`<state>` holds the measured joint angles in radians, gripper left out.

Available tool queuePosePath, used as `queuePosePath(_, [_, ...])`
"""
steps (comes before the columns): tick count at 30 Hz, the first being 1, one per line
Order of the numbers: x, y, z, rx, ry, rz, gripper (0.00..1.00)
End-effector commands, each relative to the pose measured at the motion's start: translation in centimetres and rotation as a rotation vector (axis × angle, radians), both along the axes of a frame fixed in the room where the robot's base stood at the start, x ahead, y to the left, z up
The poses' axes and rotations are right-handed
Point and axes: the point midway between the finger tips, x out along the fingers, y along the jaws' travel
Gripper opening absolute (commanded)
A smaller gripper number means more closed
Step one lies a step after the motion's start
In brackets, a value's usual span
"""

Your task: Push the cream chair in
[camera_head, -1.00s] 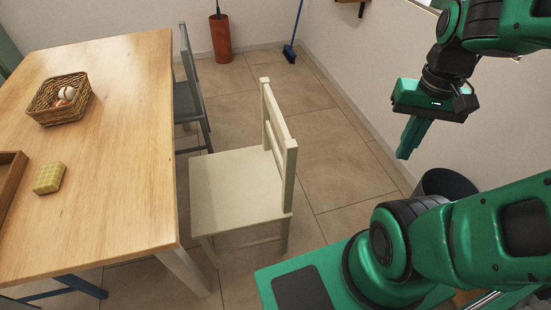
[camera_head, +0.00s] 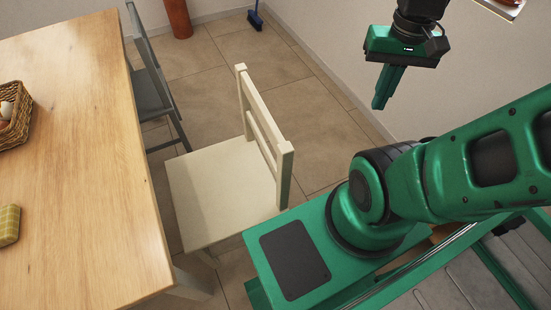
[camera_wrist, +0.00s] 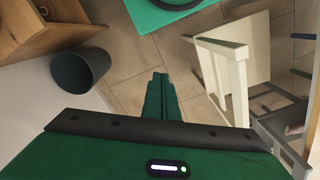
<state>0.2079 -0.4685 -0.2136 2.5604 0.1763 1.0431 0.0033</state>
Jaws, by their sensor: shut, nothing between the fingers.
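The cream chair (camera_head: 222,190) stands on the tiled floor at the right side of the wooden table (camera_head: 88,150). Its seat front is close to the table edge, and its backrest faces away from the table, toward my arm. My gripper (camera_head: 381,104) hangs to the right of and beyond the chair, shut and empty, pointing down and apart from it. In the wrist view my gripper's fingers (camera_wrist: 161,82) are together, and the chair (camera_wrist: 236,75) shows to their right, not touching them.
A grey chair (camera_head: 150,88) stands at the table beyond the cream one. An orange-brown cylinder (camera_head: 178,16) and a blue broom (camera_head: 255,19) are at the back wall. A dark bin (camera_wrist: 80,70) shows in the wrist view. A basket (camera_head: 13,115) sits on the table. Floor behind the backrest is clear.

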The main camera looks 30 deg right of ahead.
Motion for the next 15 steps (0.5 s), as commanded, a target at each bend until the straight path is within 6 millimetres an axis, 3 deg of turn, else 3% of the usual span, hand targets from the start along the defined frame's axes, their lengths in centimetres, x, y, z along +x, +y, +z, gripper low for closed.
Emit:
queuePosePath(2, [-0.9,-0.1,0.4,0.0,-0.012,-0.006,0.0])
queuePosePath(5, [0.2,-0.3,0.2,0.002,0.0,-0.025,0.0])
queuePosePath(8, [2.2,0.1,-0.4,0.007,0.019,-0.05,0.0])
queuePosePath(15, [8.0,-1.2,-3.5,0.041,0.07,-0.15,0.0])
